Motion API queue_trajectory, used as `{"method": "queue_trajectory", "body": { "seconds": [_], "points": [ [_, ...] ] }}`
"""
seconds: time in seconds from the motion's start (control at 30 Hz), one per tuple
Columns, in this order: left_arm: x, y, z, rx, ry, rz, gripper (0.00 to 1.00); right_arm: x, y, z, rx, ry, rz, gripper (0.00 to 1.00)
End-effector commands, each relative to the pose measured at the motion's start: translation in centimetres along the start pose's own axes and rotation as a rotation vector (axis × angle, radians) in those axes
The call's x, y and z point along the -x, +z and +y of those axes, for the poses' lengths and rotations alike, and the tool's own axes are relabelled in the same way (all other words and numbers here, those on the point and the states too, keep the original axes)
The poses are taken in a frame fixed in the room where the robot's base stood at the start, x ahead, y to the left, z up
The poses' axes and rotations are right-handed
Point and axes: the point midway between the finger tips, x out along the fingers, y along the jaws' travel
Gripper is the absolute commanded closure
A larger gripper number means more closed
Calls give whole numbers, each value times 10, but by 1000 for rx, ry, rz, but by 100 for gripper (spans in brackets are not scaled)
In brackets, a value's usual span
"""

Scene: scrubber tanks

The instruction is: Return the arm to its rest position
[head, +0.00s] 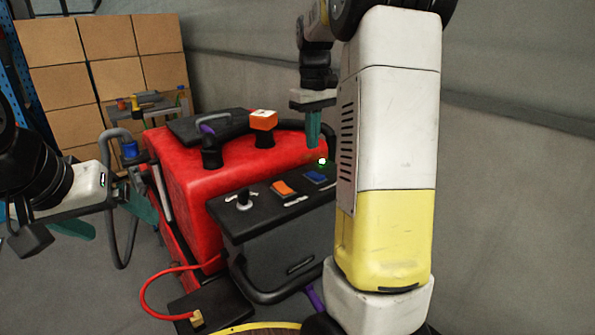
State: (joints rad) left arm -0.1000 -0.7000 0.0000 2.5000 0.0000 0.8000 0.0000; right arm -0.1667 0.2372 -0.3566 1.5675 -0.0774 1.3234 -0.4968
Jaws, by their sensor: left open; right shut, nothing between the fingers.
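My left gripper (110,222) is at the left edge of the head view, with its teal fingers apart and nothing between them. It is left of the red scrubber machine (185,168). My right arm rises large in the right half of the view, and its gripper (314,143) hangs pointing down above the back of the machine's control panel. Its teal fingers are together and hold nothing. The arm hides the right part of the panel.
The black control panel (225,208) carries a knob (244,199), an orange switch (283,187) and a blue switch (315,177). A red cable (146,290) loops at the front. Cardboard boxes (60,42) and a small table with items stand behind. Grey walls are behind at right.

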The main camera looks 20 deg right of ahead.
Motion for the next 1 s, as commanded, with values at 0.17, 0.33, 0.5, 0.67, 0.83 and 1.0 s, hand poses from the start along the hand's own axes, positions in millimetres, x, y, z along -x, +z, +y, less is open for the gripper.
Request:
{"method": "queue_trajectory", "body": {
  "seconds": [0.17, 0.33, 0.5, 0.67, 0.83, 1.0],
  "points": [
    [0, 0, 0, 0, 0, 0, 13, 0, 0, 0, 0, 0, 0, 100],
    [0, 0, 0, 0, 0, 0, 13, 2, 4, -4, -6, -4, 16, 100],
    [0, 0, 0, 0, 0, 0, 13, 15, 25, -28, -44, -27, 101, 100],
    [0, 0, 0, 0, 0, 0, 13, 26, 56, -65, -96, -55, 217, 100],
    [0, 0, 0, 0, 0, 0, 13, 30, 91, -107, -147, -76, 332, 100],
    [0, 0, 0, 0, 0, 0, 13, 24, 126, -146, -198, -87, 441, 100]
  ]
}}
